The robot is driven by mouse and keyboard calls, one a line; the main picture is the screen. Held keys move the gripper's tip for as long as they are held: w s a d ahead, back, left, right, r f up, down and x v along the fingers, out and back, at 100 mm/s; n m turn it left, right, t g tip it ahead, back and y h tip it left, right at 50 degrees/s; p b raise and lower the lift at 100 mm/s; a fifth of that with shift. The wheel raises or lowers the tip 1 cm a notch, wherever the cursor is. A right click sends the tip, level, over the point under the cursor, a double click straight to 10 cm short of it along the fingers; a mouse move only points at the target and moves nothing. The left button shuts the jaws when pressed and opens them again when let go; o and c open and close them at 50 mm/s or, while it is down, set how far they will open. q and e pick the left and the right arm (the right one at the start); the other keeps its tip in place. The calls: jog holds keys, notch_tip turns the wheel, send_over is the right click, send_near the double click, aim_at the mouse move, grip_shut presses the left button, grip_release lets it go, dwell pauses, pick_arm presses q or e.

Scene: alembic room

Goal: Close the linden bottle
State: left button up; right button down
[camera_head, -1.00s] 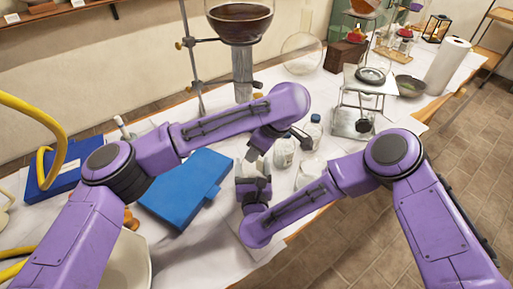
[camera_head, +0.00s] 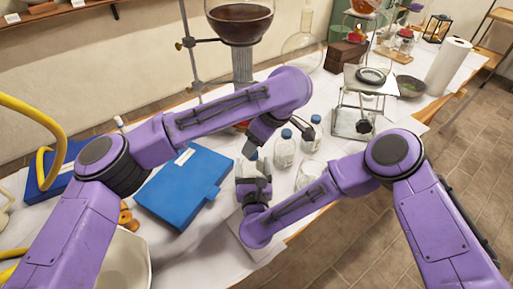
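A clear bottle with a blue cap (camera_head: 285,147) stands on the white-covered table near the middle. A second blue-capped bottle (camera_head: 313,128) stands behind it to the right. I cannot read any label, so I cannot tell which is the linden bottle. My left gripper (camera_head: 281,138) reaches down over the nearer bottle, its dark fingers spread apart with the blue cap showing between them. My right gripper (camera_head: 253,166) is low to the left of that bottle, pointing away from me. Pale and dark parts show at its fingertips; whether it holds something is unclear.
A blue box (camera_head: 185,187) lies left of my grippers. A stand with a dark-filled flask (camera_head: 240,22) rises behind. A glass-and-metal stand (camera_head: 357,122) is at right.

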pick_arm(q)
jog(key=shift+r, duration=0.65)
jog(key=shift+c, duration=0.3)
